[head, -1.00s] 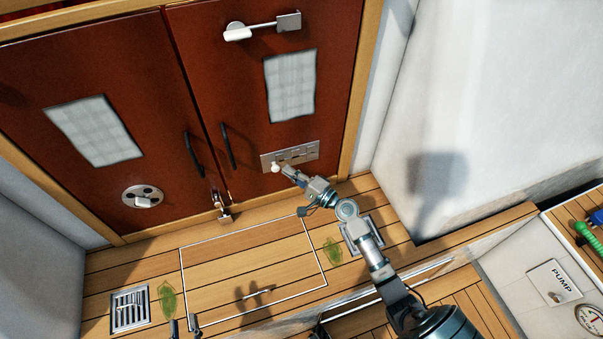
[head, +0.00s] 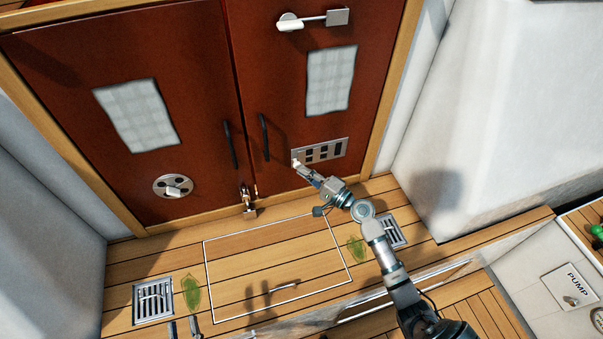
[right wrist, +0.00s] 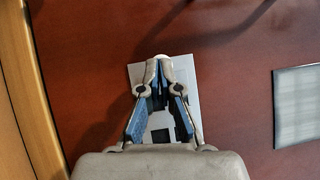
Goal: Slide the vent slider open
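The vent slider (head: 320,151) is a metal plate with a row of dark slots, low on the right red door. The slots show dark and uncovered in the head view. A small white knob (head: 295,162) is at its left end. My right gripper (head: 299,167) is at this knob. In the right wrist view its fingertips (right wrist: 160,70) close together around the knob (right wrist: 161,57), with the plate (right wrist: 182,70) behind them. My left gripper (head: 182,329) shows only as two fingertips, spread apart and empty, at the bottom edge of the head view.
A round vent (head: 173,186) is on the left door. Two black handles (head: 231,145) and a latch (head: 248,200) are between the doors. A white wall (head: 490,120) stands to the right. A floor hatch (head: 270,265) lies below the doors.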

